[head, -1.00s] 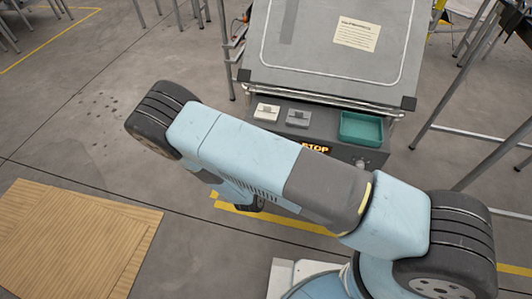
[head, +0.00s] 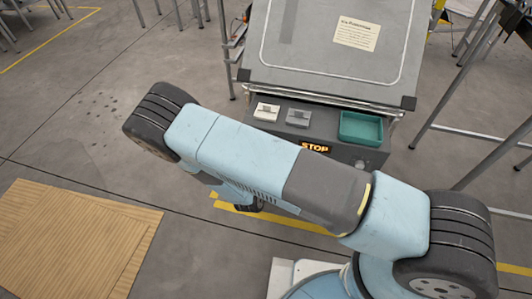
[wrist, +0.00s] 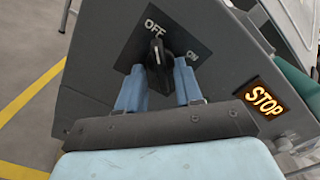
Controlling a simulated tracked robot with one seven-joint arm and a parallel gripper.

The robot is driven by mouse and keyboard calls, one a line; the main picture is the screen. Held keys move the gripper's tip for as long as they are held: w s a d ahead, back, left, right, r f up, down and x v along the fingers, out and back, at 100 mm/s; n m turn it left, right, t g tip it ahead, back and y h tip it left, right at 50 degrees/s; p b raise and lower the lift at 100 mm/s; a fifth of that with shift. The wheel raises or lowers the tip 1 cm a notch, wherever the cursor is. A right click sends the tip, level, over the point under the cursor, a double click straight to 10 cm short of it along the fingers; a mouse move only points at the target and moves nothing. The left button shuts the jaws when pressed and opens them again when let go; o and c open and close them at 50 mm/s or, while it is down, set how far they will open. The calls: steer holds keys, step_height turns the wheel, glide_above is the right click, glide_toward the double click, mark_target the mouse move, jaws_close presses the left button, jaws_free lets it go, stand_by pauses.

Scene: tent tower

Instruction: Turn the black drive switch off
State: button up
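The black drive switch (wrist: 159,66) is a rotary knob on a dark plate (wrist: 132,52) in the wrist view, with OFF printed above it and ON to its right. The knob's upper end, with a light mark by it, points up toward OFF. My gripper (wrist: 160,82) has two light blue fingers, one on each side of the knob's lower part. They stand apart, with gaps beside the knob; I cannot tell whether either touches it. In the head view my arm hides the switch and the gripper fingers.
A grey console (head: 325,45) carries a lit STOP sign (head: 314,148), a teal tray (head: 344,136), a white switch (head: 266,112) and a grey switch (head: 298,118). Metal frame legs stand at the right. A wooden mat (head: 75,245) lies on open floor at the left.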

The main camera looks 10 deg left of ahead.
steer(key=s+a, duration=0.1)
steer(key=s, duration=1.2)
steer(key=shift+s, duration=0.35)
